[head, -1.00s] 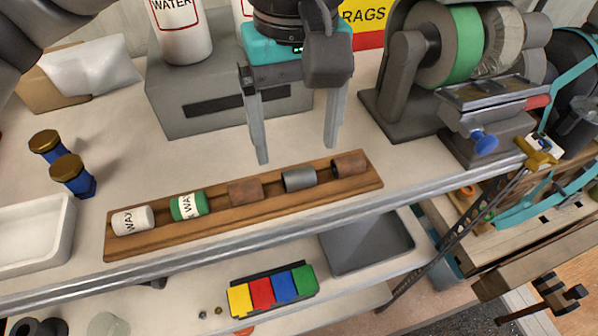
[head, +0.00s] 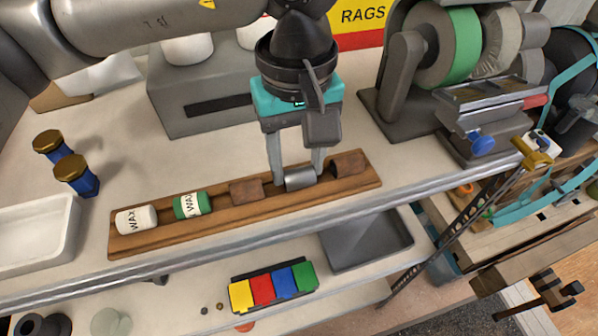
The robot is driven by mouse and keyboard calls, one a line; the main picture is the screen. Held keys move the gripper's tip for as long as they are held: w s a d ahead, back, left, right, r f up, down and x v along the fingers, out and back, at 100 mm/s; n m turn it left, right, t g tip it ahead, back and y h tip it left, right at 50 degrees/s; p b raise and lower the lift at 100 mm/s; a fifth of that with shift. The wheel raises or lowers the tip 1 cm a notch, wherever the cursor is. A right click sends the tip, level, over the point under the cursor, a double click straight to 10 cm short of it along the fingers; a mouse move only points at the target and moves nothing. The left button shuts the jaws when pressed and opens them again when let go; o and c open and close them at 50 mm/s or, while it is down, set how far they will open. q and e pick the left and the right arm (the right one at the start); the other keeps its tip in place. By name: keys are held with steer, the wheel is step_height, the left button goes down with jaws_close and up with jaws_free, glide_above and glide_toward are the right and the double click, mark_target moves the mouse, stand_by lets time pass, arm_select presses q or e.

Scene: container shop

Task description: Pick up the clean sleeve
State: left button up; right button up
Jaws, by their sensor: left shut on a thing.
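The clean sleeve (head: 299,181) is a smooth grey metal cylinder lying on the wooden rack (head: 226,211). Two rusty brown sleeves lie on either side of it, one to the left (head: 246,191) and one to the right (head: 348,163). My left gripper (head: 297,179) reaches down from above with a finger at each end of the clean sleeve, shut on it. The sleeve still sits at the rack. My right gripper is not in view.
A white wax tin (head: 135,220) and a green wax tin (head: 192,205) lie on the rack's left part. A white tray (head: 35,235) is at the left.

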arm_select(q)
jaws_close()
steer(key=shift+r, duration=0.1)
